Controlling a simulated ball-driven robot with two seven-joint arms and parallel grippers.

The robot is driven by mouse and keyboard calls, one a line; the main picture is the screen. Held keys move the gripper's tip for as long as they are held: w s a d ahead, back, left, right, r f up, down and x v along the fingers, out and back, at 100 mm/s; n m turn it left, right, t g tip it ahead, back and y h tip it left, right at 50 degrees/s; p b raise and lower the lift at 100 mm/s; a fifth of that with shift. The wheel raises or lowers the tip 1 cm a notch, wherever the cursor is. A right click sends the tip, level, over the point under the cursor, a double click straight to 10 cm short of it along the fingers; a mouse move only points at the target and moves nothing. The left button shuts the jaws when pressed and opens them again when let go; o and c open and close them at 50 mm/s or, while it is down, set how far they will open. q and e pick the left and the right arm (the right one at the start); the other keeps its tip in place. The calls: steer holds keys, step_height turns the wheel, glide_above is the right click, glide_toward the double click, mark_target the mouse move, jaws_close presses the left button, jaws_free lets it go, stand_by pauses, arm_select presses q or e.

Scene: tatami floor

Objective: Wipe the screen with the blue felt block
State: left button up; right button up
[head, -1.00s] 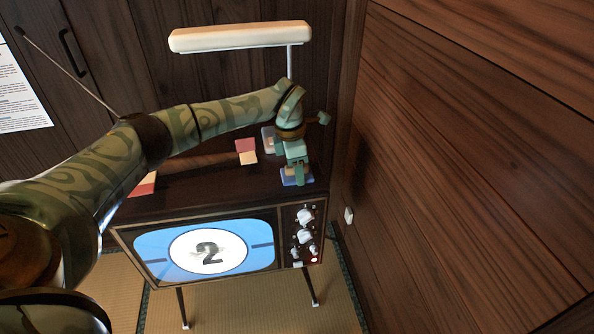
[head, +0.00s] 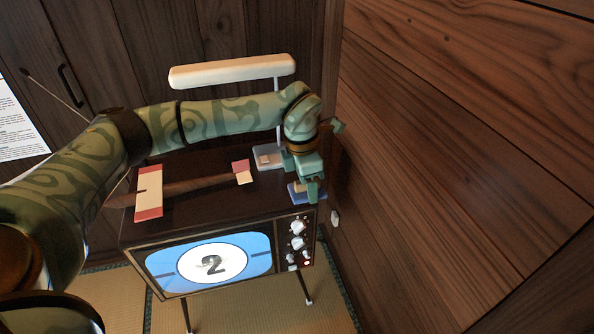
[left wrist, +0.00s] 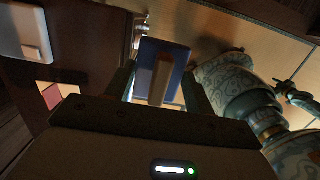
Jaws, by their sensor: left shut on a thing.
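My left gripper (head: 306,187) is shut on the blue felt block (head: 293,191) near the front right corner of the television's top. The left wrist view shows the block (left wrist: 177,58) with its tan grip between the fingers. Tatami shows behind it there; I cannot tell whether it touches the cabinet. The screen (head: 160,262) faces forward, lit blue, with a white circle and a dark 2. Grey smudging appears around the 2.
The dark television cabinet (head: 215,208) stands on thin legs. On it are a white lamp (head: 232,72), a red and cream piece (head: 149,203), a brown bar and small pink and cream squares (head: 241,170). A wood wall (head: 450,170) stands close on the right.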

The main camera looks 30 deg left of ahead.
arm_select(q)
steer(key=shift+s+d+r, duration=0.1)
steer(key=shift+s+d, duration=0.1)
steer(key=shift+d, duration=0.05)
steer(key=shift+o, duration=0.6)
